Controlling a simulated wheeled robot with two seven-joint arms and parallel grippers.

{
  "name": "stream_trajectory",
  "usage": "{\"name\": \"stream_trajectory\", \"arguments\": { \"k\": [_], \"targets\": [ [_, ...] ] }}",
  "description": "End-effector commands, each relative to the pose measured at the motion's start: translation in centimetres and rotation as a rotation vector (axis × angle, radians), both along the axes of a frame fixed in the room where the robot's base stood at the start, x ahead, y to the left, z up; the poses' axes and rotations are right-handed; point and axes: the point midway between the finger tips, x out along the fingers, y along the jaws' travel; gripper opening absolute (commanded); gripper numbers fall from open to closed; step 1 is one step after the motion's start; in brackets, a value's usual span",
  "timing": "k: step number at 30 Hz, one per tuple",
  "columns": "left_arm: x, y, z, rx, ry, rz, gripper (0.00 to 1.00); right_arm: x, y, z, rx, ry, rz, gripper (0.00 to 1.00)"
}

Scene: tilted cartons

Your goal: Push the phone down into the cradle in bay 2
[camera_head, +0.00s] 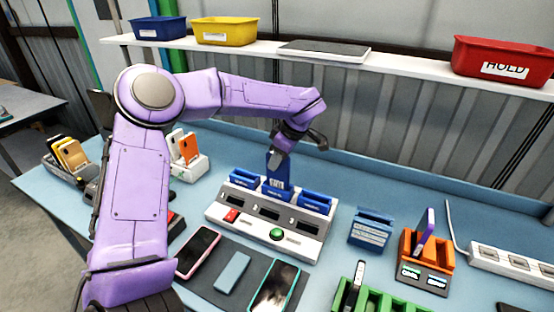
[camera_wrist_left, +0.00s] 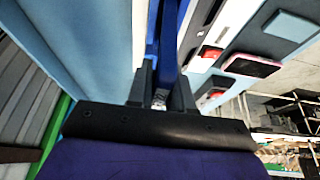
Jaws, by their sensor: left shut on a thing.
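The blue phone (camera_head: 277,171) stands upright at the middle bay of the light-grey three-bay station (camera_head: 222,213). My left gripper (camera_head: 278,155) is above the station, shut on the top of the phone. The wrist view shows the phone's narrow blue edge (camera_wrist_left: 170,50) between the dark fingers of that gripper (camera_wrist_left: 163,95). The phone's lower end is at the blue bay 2 cradle (camera_head: 276,193); I cannot tell how deep it sits. Blue cradles also stand in bay 1 (camera_head: 243,178) and bay 3 (camera_head: 315,202). My right gripper is not in view.
Phones lie on a dark mat (camera_head: 213,285) in front of the station. To the right are a blue holder (camera_head: 371,228), an orange stand (camera_head: 409,243) with a purple phone, and a power strip (camera_head: 515,265). A white holder (camera_head: 190,171) with phones is at the left.

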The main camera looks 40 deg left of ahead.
Motion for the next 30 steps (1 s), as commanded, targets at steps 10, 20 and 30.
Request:
{"name": "stream_trajectory", "arguments": {
  "k": [10,20,30],
  "targets": [
    [0.02,0.0,0.04,0.0,-0.001,0.0,0.0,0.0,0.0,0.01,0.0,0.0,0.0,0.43],
    [0.02,0.0,-0.26,0.0,-0.001,0.0,0.0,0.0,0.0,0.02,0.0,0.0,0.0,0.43],
    [-0.01,0.0,-0.76,0.0,0.0,-0.001,0.0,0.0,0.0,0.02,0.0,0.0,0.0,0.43]
  ]
}}
